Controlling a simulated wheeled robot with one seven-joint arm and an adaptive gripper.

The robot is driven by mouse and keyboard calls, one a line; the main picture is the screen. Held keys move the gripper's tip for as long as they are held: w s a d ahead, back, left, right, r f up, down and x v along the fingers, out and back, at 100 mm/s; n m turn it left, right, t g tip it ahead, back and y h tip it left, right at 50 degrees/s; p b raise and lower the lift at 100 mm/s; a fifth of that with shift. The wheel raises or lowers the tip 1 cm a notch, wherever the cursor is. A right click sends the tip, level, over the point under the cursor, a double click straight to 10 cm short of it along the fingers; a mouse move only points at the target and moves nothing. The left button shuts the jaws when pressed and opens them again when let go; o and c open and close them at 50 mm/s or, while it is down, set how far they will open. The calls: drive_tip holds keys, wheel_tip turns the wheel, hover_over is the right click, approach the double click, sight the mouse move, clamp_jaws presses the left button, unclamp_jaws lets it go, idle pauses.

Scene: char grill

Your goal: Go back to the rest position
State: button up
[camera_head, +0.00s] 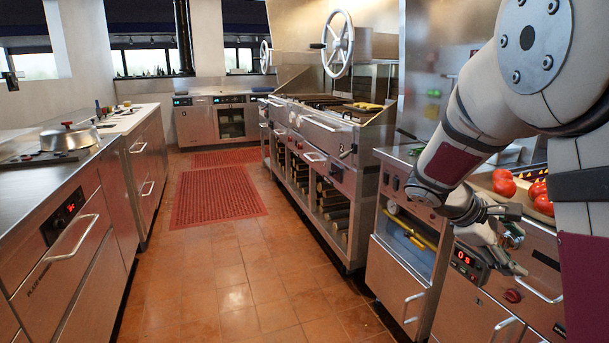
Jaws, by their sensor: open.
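My gripper (512,254) is at the lower right of the head view, at the end of my bent arm. It hangs in front of the right-hand counter's front face, near a red digital display (465,259). Its fingers point down and to the right and are apart. I see nothing held between them. Part of my arm hides the counter behind it.
Red tomatoes (503,182) lie on a board on the right counter, close to my arm. The char grill (327,118) with handwheels (338,44) stands further back. A lidded pot (69,137) sits on the left counter. The tiled aisle with red mats (218,194) is clear.

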drive_tip(key=s+a+r+m+y, duration=0.1)
drive_tip(key=s+a+m+y, duration=0.25)
drive_tip(key=s+a, duration=0.55)
drive_tip(key=s+a+m+t+y, duration=0.15)
drive_tip(key=s+a+y, duration=0.3)
drive_tip(key=s, duration=0.85)
drive_tip(key=s+a+r+m+g+y, duration=0.1)
drive_tip(key=s+a+m+y, duration=0.25)
drive_tip(key=s+a, duration=0.55)
wheel_tip(320, 180, up, 19)
drive_tip(key=s+d+t+p, duration=0.1)
drive_tip(key=t+p, duration=0.2)
drive_tip(key=p, duration=1.5)
drive_tip(key=shift+s+d+r+t+h, duration=0.2)
drive_tip(key=shift+s+d+t+h, duration=0.1)
drive_tip(key=shift+s+t+h, duration=0.1)
